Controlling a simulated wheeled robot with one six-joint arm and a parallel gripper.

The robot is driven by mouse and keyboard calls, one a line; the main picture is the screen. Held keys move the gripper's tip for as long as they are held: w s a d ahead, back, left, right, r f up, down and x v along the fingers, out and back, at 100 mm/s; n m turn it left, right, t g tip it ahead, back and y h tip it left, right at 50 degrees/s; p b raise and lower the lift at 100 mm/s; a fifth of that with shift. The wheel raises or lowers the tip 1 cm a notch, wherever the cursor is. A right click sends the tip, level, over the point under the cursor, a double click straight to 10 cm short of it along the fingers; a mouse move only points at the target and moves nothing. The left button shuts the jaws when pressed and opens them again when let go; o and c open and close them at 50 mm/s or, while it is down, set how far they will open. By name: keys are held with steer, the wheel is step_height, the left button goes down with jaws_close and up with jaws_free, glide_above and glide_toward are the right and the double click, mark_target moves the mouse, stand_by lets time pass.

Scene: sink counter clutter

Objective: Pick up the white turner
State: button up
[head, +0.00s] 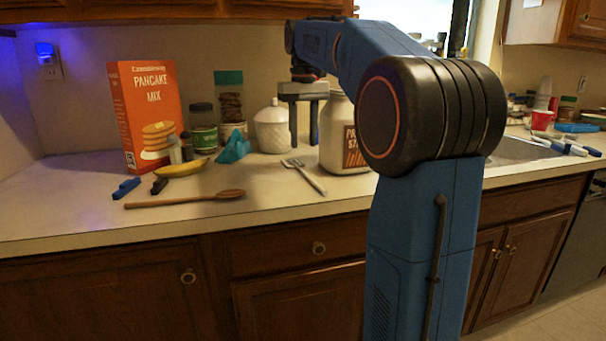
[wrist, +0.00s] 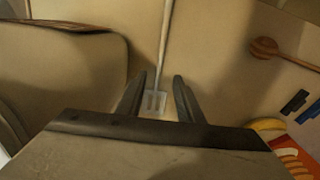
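The white turner (head: 304,176) lies flat on the counter in the head view, with its slotted head toward the back and its handle toward the front right. In the wrist view its slotted head (wrist: 154,101) shows between my fingers and its long handle runs to the top edge. My gripper (head: 303,144) is open and points down, with its fingers apart. In the wrist view my gripper (wrist: 160,82) has nothing between its fingertips except the view of the turner below. The fingers appear above the turner, not touching it.
A large protein jar (head: 340,135) stands close right of the turner. A white canister (head: 272,128) stands behind left. A wooden spoon (head: 190,198), banana (head: 183,169), blue cloth-like item (head: 234,148) and pancake mix box (head: 148,115) lie or stand left. The counter front near the spoon is clear.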

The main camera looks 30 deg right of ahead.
mark_target(304, 171)
steer(key=shift+s+f, duration=0.2)
steer(key=shift+f, duration=3.9)
jaws_close()
